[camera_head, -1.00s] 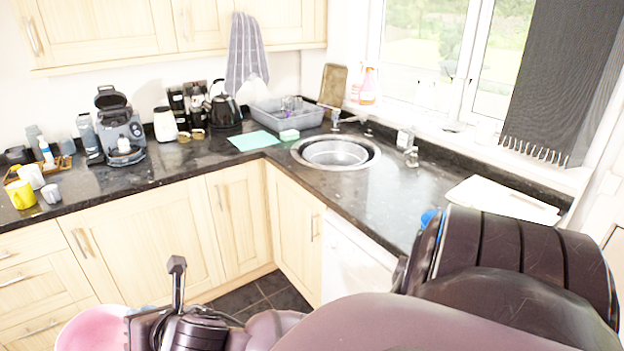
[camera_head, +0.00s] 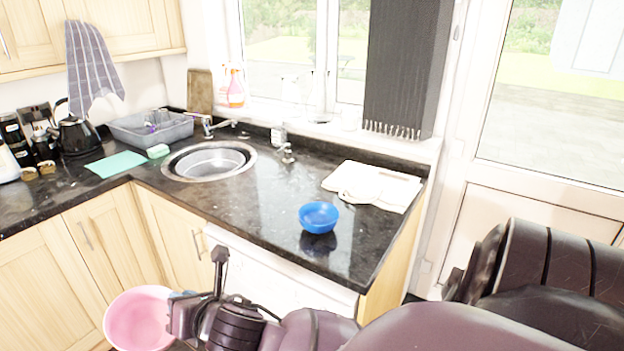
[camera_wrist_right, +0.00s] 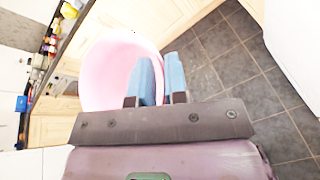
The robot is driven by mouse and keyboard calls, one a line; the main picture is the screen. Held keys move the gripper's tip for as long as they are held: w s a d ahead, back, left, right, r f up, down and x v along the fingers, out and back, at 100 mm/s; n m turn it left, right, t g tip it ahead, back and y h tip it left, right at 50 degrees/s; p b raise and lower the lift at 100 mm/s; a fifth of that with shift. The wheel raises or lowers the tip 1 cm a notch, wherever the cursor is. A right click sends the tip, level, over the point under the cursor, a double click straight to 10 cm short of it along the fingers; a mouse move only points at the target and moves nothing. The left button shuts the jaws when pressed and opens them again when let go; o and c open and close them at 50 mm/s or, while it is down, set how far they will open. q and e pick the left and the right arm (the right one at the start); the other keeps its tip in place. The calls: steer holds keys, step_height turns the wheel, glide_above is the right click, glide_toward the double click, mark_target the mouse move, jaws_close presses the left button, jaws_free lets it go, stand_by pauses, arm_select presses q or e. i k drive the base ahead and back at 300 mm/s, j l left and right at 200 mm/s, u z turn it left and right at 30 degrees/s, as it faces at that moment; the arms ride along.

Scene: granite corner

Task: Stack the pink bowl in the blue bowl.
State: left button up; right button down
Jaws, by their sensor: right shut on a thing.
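The pink bowl (camera_head: 138,320) hangs at the lower left of the head view, below counter height and in front of the cupboards. My right gripper (camera_head: 180,296) is shut on its right-hand rim. In the right wrist view the bowl (camera_wrist_right: 104,72) also shows with the blue fingers (camera_wrist_right: 157,80) at its rim, over the floor. The blue bowl (camera_head: 318,217) stands upright on the black counter near its front edge, apart from the pink bowl; it looks empty. My left gripper is not in view.
The dark counter (camera_head: 262,219) is clear around the blue bowl. A white board (camera_head: 388,187) with a pale item on it lies behind to the right. The round sink (camera_head: 210,160) and its taps are to the left. A glazed door (camera_head: 560,120) is at the right.

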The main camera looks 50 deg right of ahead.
mark_target(318, 221)
steer(key=k+l, duration=0.2)
steer(key=l, duration=0.2)
steer(key=k+l, duration=0.2)
steer(key=l, duration=0.2)
steer(key=k+l, duration=0.2)
steer(key=l, duration=0.2)
